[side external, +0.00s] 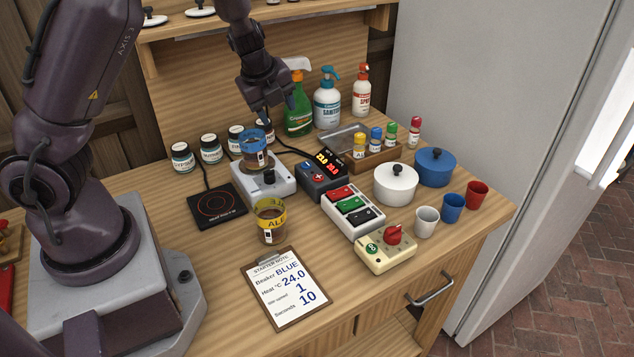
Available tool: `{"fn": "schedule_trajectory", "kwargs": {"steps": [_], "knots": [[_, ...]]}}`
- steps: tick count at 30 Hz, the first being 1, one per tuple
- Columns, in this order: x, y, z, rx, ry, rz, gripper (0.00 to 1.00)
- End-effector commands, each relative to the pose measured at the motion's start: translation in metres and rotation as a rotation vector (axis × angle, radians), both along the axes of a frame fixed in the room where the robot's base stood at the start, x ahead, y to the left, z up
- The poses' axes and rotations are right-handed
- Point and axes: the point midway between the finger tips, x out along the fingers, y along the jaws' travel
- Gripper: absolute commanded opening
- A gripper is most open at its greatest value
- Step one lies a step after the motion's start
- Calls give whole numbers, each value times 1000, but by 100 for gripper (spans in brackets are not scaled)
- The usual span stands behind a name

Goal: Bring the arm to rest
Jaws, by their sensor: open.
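My gripper (263,112) hangs at the back middle of the wooden bench, pointing down, just above and behind the blue-banded beaker (256,150). Its fingertips are small and partly hard to make out; I see nothing held between them. The blue-banded beaker stands on the grey stirrer-like device (263,180) with a black knob and holds dark liquid. I cannot tell whether the fingers touch its rim. A yellow-banded beaker (269,221) stands on the bench in front of that device.
A black hot plate (216,204) lies left of the device, with several labelled jars behind. Spray and pump bottles (327,98) stand close right of my gripper. A shelf (270,24) runs above. Pots, cups, a switch box (352,210) and a clipboard (289,289) fill the right and front.

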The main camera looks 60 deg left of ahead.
Motion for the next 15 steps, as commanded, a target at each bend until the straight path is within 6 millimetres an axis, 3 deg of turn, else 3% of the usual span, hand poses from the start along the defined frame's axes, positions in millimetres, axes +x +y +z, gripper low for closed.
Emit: {"fn": "schedule_trajectory", "kwargs": {"steps": [3, 7, 11, 15], "knots": [[19, 0, 21, 6, -238, 234, 52], [15, -1, 47, -32, -408, 546, 52], [-10, -12, 67, -114, -470, 871, 52], [-53, -45, 85, -250, -419, 1187, 52]]}}
